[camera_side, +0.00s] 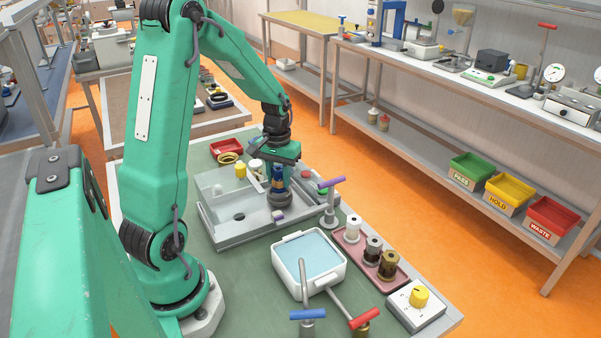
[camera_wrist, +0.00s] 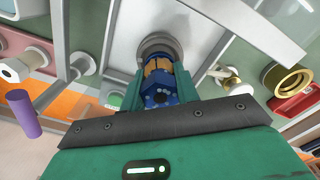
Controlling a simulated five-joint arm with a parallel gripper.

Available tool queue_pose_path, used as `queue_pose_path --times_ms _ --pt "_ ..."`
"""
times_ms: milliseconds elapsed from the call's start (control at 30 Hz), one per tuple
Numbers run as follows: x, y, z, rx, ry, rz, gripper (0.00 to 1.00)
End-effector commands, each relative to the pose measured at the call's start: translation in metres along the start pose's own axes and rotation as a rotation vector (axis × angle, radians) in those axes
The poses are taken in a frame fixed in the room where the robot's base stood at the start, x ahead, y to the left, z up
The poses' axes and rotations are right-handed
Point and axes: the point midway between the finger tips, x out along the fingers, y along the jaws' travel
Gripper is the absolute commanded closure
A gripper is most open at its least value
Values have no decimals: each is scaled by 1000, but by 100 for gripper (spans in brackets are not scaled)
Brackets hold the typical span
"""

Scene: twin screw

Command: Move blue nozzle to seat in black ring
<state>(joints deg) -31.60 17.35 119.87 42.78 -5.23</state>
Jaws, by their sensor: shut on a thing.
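The blue nozzle (camera_side: 278,181) is upright between the fingers of my gripper (camera_side: 279,176), over the grey fixture tray (camera_side: 217,232). In the wrist view the blue nozzle (camera_wrist: 157,94) has a tan band and sits between the green fingers of my gripper (camera_wrist: 158,82), which are shut on it. The dark ring (camera_side: 279,201) is directly below the nozzle; it also shows in the wrist view (camera_wrist: 158,42) just beyond the nozzle's far end. The nozzle's lower end overlaps the ring in both views, so I cannot tell whether it is touching, inside or just above it.
A purple-handled post (camera_side: 330,206) stands close at the right of the ring. A white basin (camera_side: 308,285) is in front, with blue (camera_side: 308,315) and red (camera_side: 364,318) handles. A pink tray (camera_side: 388,283) holds spools. A yellow cap (camera_side: 240,170) and red bin (camera_side: 227,149) are behind.

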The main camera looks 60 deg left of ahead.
Motion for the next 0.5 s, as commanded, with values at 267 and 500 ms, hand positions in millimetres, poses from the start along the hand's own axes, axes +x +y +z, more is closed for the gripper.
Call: queue_pose_path --times_ms 267,500 --pt "0 0 0 0 1 0 97" --pt "3 0 0 0 -1 0 97"
